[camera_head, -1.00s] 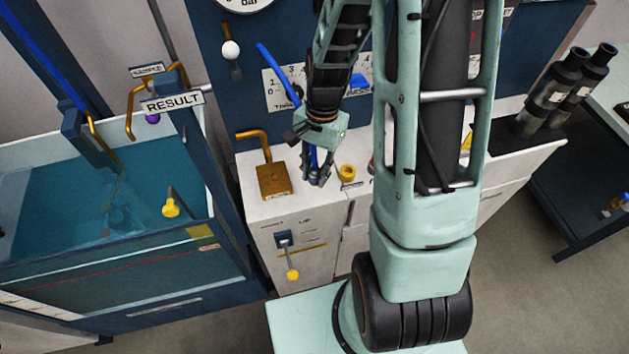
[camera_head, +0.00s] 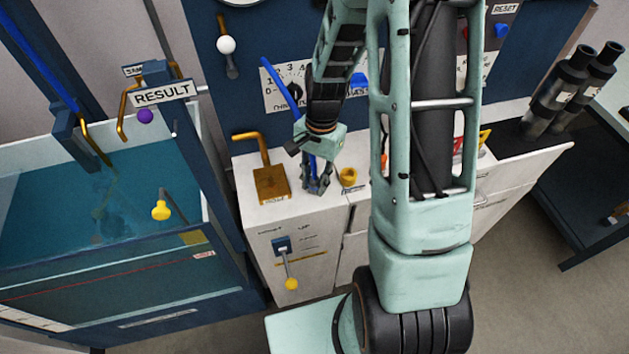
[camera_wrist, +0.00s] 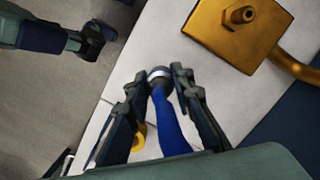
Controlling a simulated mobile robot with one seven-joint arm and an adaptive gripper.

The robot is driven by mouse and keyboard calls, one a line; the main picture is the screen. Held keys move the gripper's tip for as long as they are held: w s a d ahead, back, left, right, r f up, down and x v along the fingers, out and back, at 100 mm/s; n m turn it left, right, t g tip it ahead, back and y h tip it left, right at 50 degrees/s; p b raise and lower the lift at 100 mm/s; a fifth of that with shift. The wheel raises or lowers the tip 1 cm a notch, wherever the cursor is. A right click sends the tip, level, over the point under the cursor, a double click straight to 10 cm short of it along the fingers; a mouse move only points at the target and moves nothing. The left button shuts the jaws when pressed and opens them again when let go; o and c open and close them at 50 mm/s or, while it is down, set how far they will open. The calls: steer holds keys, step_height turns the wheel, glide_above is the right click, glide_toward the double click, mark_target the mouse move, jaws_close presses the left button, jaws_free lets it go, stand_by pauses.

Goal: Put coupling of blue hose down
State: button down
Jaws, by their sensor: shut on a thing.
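The blue hose (camera_wrist: 171,125) runs between the fingers of my gripper (camera_wrist: 157,88) in the wrist view. Its coupling (camera_wrist: 159,78), dark with a pale ring, sits at the fingertips. The gripper is shut on this hose end. In the head view my gripper (camera_head: 318,187) points down close above the white cabinet top (camera_head: 305,210), between a brass block and a small yellow ring. Whether the coupling touches the cabinet top cannot be told. The upper part of the blue hose (camera_head: 278,80) rises to the left behind my arm.
The brass block (camera_head: 271,184) with its bent pipe stands just left of my gripper. The yellow ring (camera_head: 348,176) is just right of it. A lever with a yellow knob (camera_head: 291,283) is on the cabinet front. A water tank (camera_head: 110,215) stands to the left.

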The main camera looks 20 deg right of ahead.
steer(key=c, duration=1.7)
jaws_free()
steer(key=r, duration=0.4)
steer(key=w+d+r, duration=0.1)
steer(key=r, duration=0.7)
steer(key=shift+w+d+r, duration=0.1)
steer(key=shift+w+d, duration=0.05)
